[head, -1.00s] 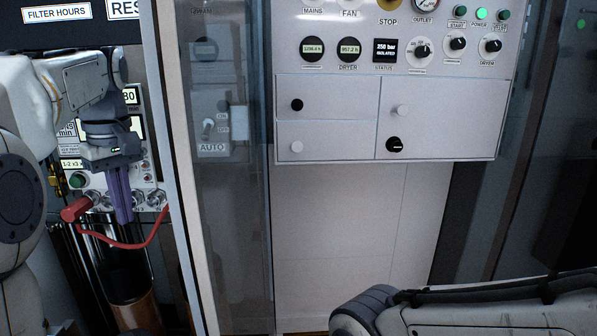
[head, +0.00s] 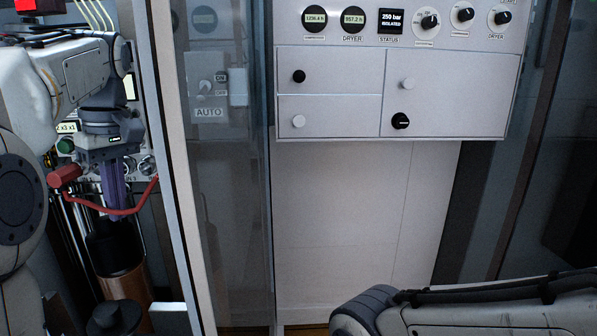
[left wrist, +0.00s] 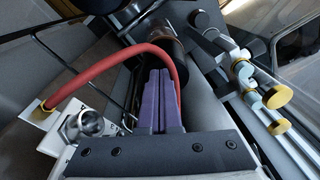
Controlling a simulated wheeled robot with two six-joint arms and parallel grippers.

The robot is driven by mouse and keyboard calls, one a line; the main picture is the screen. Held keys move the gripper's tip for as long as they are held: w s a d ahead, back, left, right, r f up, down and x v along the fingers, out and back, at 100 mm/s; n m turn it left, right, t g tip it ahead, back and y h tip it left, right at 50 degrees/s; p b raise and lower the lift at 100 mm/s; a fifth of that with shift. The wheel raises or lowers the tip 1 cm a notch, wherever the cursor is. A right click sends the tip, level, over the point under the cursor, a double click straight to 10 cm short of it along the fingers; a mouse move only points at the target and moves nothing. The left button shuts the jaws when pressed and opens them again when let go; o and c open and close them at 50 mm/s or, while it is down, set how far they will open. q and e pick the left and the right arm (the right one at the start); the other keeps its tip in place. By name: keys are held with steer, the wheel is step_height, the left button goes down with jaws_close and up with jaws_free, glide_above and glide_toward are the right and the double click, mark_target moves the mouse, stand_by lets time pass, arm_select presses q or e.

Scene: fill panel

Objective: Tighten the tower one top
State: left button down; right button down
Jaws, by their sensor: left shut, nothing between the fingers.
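My left gripper (head: 115,215) points straight down with its purple fingers together and nothing between them. In the left wrist view its fingers (left wrist: 160,92) reach toward a dark tower. A tower with a black top (head: 104,248) and a copper-brown body (head: 124,286) stands just below the fingertips in the head view. The tower also shows beyond the fingertips in the left wrist view (left wrist: 165,42). I cannot tell whether the fingertips touch the top, or which tower is tower one. My right gripper is out of view.
A red hose (head: 118,211) with a red handle (head: 64,176) loops close around my left fingers. Another black knob-like part (head: 114,318) stands at the bottom left. A glass door (head: 228,220) with a pale frame is right of my left arm. Yellow-capped fittings (left wrist: 277,96) lie right of the fingers.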

arm_select(q)
steer(key=shift+f, duration=0.4)
steer(key=shift+s, duration=0.1)
steer(key=shift+a, duration=0.35)
stand_by(0.4)
steer(key=shift+p, duration=0.45)
